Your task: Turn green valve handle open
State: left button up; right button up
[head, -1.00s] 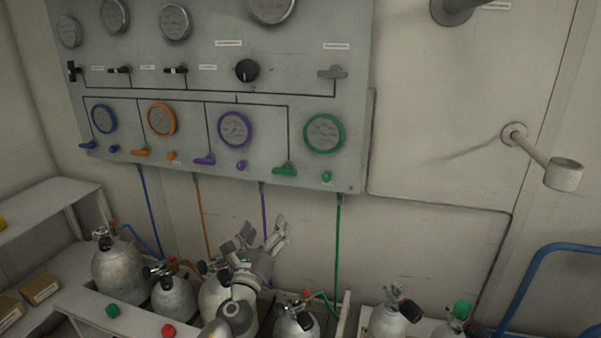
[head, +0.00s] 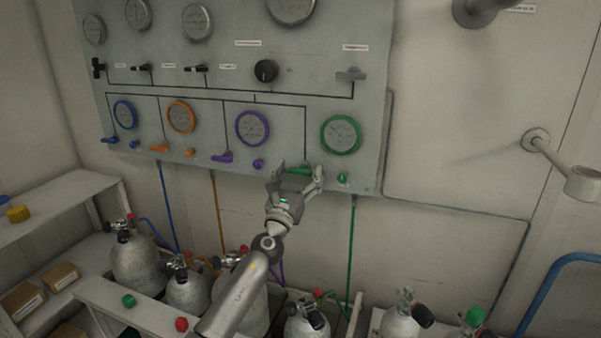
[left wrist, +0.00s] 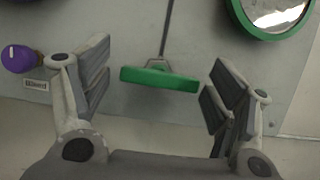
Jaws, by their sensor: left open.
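The green valve handle (left wrist: 160,78) lies crosswise between the open fingers of my left gripper (left wrist: 158,92) in the left wrist view, with a gap on both sides. In the head view the green handle (head: 299,170) shows just beyond the fingertips of my left gripper (head: 296,178), partly hidden by them. It sits on the grey panel (head: 330,100), below and left of the green-ringed gauge (head: 341,134). My right gripper is not in view.
A purple handle (head: 222,156) and purple knob (head: 258,164) are to the left; a green knob (head: 343,178) is to the right. Several grey cylinders (head: 135,262) stand below. A cup-shaped wall fixture (head: 583,184) sticks out at right.

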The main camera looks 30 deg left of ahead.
pick_arm(q)
jog(key=shift+w+r, duration=0.15)
jog(key=shift+w, duration=0.2)
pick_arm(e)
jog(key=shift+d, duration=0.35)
pick_arm(q)
jog(key=shift+c, duration=0.3)
jog(key=c, duration=1)
